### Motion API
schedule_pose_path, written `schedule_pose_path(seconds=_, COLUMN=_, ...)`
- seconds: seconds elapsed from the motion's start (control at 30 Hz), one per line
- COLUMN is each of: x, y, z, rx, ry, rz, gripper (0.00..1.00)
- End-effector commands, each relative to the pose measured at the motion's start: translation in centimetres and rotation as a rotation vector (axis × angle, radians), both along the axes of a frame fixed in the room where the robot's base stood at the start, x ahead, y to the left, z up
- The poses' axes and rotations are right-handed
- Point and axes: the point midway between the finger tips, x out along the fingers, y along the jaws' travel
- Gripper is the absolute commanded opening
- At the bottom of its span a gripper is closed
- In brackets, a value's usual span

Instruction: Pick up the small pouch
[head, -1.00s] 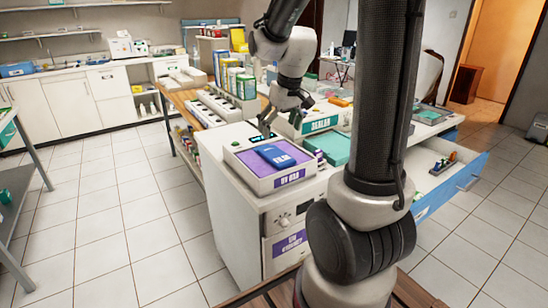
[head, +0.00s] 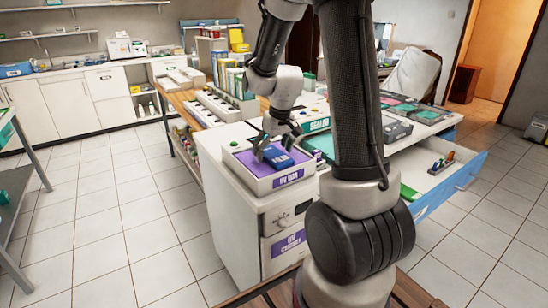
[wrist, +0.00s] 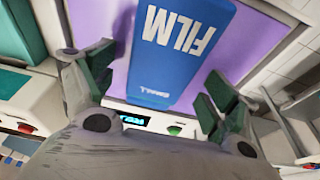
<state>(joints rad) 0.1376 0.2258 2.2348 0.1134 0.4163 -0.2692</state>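The small pouch is a flat blue packet (head: 280,160) marked FILM, lying on the purple lining of a white tray (head: 260,186). In the wrist view the pouch (wrist: 178,50) shows the words FILM and SMALL, upside down. My gripper (head: 275,150) is low over the tray at the pouch's far end. In the wrist view its green-padded fingers (wrist: 160,84) are open, one on each side of the pouch's near end.
The tray stands on a white cabinet (head: 240,225). A green box marked SEALER (head: 318,125) stands just behind it to the right. An open blue-fronted drawer (head: 450,185) juts out at the right. Tiled floor on the left is clear.

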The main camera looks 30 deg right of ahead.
Motion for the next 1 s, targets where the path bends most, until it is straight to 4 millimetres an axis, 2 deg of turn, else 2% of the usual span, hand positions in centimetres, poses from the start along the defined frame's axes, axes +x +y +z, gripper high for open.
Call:
schedule_pose_path(seconds=0.03, x=0.0, y=0.0, z=0.0, rx=0.0, ry=0.0, rz=0.0, gripper=0.77)
schedule_pose_path(seconds=0.2, x=0.0, y=0.0, z=0.0, rx=0.0, ry=0.0, rz=0.0, gripper=0.46)
schedule_pose_path(seconds=0.27, x=0.0, y=0.0, z=0.0, rx=0.0, ry=0.0, rz=0.0, gripper=0.37)
schedule_pose_path(seconds=0.53, x=0.0, y=0.0, z=0.1, rx=0.0, ry=-0.001, rz=0.0, gripper=0.37)
schedule_pose_path(seconds=0.63, x=0.1, y=0.0, z=1.0, rx=-0.001, ry=-0.004, rz=0.001, gripper=0.37)
schedule_pose_path(seconds=1.0, x=0.1, y=0.0, z=8.3, rx=-0.001, ry=-0.004, rz=0.001, gripper=0.37)
